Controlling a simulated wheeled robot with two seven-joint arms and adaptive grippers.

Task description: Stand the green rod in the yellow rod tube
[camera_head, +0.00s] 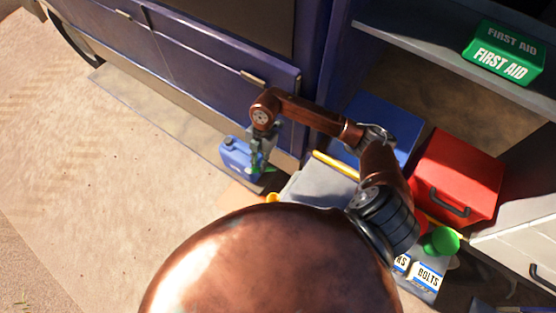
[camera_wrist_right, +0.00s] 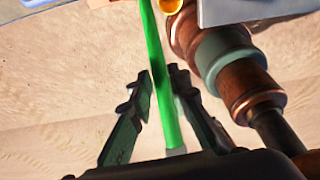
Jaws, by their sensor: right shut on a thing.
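My right gripper (camera_head: 258,158) points down beside the grey surface in the head view. In the right wrist view its two dark fingers (camera_wrist_right: 160,95) are on either side of the green rod (camera_wrist_right: 155,60), shut on it. The rod runs from between the fingers to the top edge of that view. Only a small part of the rod (camera_head: 269,169) shows in the head view. The round yellow-orange mouth of the rod tube (camera_wrist_right: 170,5) is at the top of the wrist view, just right of the rod and apart from it in the picture. In the head view the tube (camera_head: 272,198) is mostly hidden. My left gripper is not visible.
A blue jug (camera_head: 236,158) stands close to the right gripper. A grey surface (camera_head: 318,186), a red toolbox (camera_head: 460,175) and bins labelled BOLTS (camera_head: 428,276) lie to the right. A green first-aid box (camera_head: 503,53) is on a shelf. The floor at left is clear.

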